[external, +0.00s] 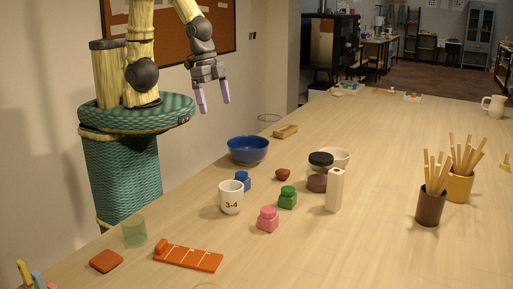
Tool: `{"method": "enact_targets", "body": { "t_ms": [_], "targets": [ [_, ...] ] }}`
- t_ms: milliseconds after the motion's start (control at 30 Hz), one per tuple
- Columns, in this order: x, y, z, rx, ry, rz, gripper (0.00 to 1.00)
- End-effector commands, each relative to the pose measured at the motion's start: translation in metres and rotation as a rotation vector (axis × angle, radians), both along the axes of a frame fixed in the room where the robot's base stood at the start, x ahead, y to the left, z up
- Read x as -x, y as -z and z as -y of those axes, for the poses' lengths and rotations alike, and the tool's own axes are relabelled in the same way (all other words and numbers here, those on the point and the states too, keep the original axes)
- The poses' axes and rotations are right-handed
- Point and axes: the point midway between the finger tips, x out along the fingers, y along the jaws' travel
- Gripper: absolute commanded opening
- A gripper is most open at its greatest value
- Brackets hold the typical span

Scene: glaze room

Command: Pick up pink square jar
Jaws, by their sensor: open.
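The pink square jar (267,220) stands upright on the wooden table, near the front middle, with a small lid on top. A similar green jar (287,198) stands just behind it to the right. A white cup marked "3-4" (231,199) stands to its left. My gripper (214,106) is high above the table's left edge, behind and to the left of the pink jar and well apart from it. Its two pale purple fingers point down, spread apart, with nothing between them.
A blue jar (243,181) and blue bowl (248,150) stand behind the cup. A tall white bottle (334,190) is right of the green jar. An orange strip (188,256) lies front left. Brown (431,206) and yellow (459,187) stick holders stand right. The table right of the pink jar is clear.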

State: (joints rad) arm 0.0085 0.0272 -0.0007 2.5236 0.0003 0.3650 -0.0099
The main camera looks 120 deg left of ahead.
Motion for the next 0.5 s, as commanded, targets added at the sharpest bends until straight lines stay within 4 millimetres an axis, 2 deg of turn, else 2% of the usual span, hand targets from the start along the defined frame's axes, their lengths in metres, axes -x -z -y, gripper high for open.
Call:
{"method": "enact_targets", "body": {
  "t_ms": [100, 467, 500],
  "targets": [
    [0.0121, 0.0036, -0.0029, -0.002, 0.000, 0.007, 1.00],
    [0.0119, 0.0029, -0.0028, -0.002, 0.001, 0.006, 1.00],
    [0.0118, 0.0028, -0.0028, -0.002, 0.001, 0.006, 0.92]
  ]
}}
